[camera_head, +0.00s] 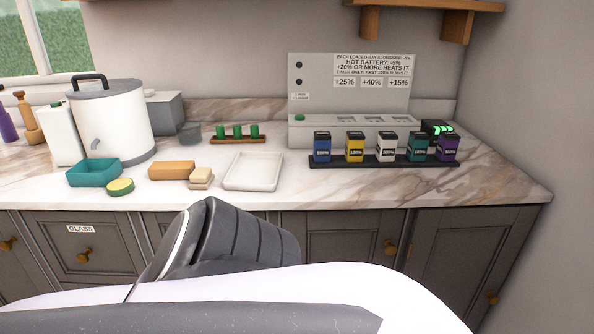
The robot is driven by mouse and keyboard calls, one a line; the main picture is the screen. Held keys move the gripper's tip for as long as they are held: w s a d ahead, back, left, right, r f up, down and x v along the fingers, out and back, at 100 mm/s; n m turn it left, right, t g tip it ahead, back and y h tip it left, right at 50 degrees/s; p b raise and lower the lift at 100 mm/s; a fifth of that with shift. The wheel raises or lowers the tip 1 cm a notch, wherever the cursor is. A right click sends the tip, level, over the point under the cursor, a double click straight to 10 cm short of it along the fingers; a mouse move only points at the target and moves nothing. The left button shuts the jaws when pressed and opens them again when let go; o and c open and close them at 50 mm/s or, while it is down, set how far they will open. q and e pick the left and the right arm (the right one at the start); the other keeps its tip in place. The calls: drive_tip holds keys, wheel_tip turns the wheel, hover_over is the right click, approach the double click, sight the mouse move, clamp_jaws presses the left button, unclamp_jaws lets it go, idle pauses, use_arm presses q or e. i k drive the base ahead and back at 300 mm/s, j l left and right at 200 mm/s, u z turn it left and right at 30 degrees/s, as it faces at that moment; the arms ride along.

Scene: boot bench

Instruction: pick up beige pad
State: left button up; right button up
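A small beige pad (201,176) lies on the marble counter, left of the middle. It looks like a low block with a paler lower layer. It sits at the right front corner of an orange-brown block (170,170); whether they touch I cannot tell. A shallow white tray (232,186) lies just to its right. One of my arms crosses the bottom of the view in front of the cabinets. Neither of my grippers is in view.
A teal tub (94,178) and a green-yellow round sponge (120,187) are left of the block. A white pot (112,120) stands behind. Several coloured batteries stand in a dark rack (380,162) at right. The counter's front right is clear.

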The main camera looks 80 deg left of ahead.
sight(200, 178)
drive_tip(key=u, duration=3.15)
